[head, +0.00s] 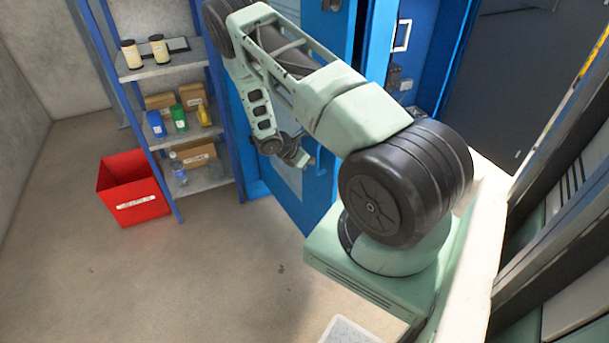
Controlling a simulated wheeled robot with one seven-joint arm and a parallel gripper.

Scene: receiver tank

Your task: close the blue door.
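The blue door (323,190) stands in the upper middle of the head view, behind my arm. It has a pale panel on its face and a small handle (319,160) near its right side. The door looks open, with a blue interior (425,40) showing to the right of its edge. My arm hides much of the door. My gripper (301,159) is in front of the door, close to the left of the handle. I cannot tell whether it touches the door or handle. Its fingers are too small to show whether they are open or shut.
A blue-framed shelf (160,72) with cans, bottles and cardboard boxes stands left of the door. A red bin (133,188) sits on the floor beside it. The floor (200,270) in front is clear. A pale box corner (348,331) shows at the bottom edge.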

